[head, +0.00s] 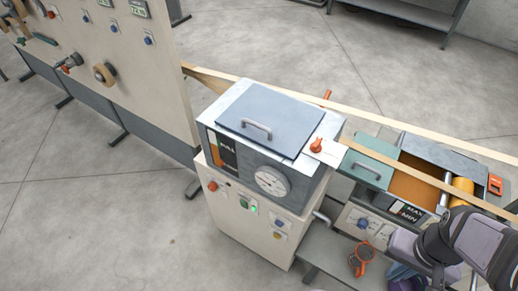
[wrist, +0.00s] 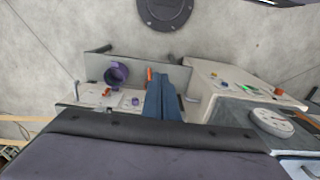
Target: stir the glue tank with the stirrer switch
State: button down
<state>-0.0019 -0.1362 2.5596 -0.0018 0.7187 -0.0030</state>
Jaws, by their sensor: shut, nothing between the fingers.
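An open tank (head: 437,163) holds orange-brown glue, with a green lid over its left part and a MAX/MIN label. I cannot read which control is the stirrer switch. My gripper (wrist: 161,78) has its blue fingers together and empty, in front of this panel and to the right of the orange switch in the wrist view.
An orange ring-shaped tool (head: 362,257) and a purple cup (wrist: 117,75) are on the low shelf. A pale strip (head: 420,120) runs across behind.

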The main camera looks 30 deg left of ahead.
jog(key=w+a+f+n+g+h+b, duration=0.1)
jog(key=w+a+f+n+h+b, duration=0.1)
jog(key=f+b, duration=0.7)
jog(key=w+a+f+n+h+b, duration=0.1)
jog(key=a+f+n+h+b, duration=0.15)
jog(key=f+b, duration=0.6)
jog(key=w+a+f+n+g+h+b, duration=0.1)
jog(key=w+a+f+n+h+b, duration=0.1)
jog(key=f+b, duration=0.7)
jog(key=w+a+f+n+t+h+b, duration=0.35)
jog(key=a+f+t+b, duration=0.25)
jog(key=a+f+b, duration=0.75)
jog(key=s+a+f+n+t+y+b, duration=0.1)
jog(key=a+f+n+t+b, duration=0.1)
jog(key=a+t+b, duration=0.4)
jog(key=a+f+n+t+y+b, duration=0.1)
jog(key=a+f+n+t+b, duration=0.15)
jog(key=a+b, duration=0.45)
jog(key=s+a+r+n+t+y, duration=0.1)
jog(key=s+a+t+y, duration=0.2)
jog(key=s+a, duration=0.3)
jog(key=s+a+r+n+t+y+b, duration=0.1)
jog(key=s+a+n+t+y, duration=0.1)
jog(key=s+a+t+y, duration=0.2)
jog(key=s+a+y, duration=0.1)
jog(key=s+a, duration=0.2)
jog(key=a, duration=0.5)
jog(key=shift+a+r, duration=0.15)
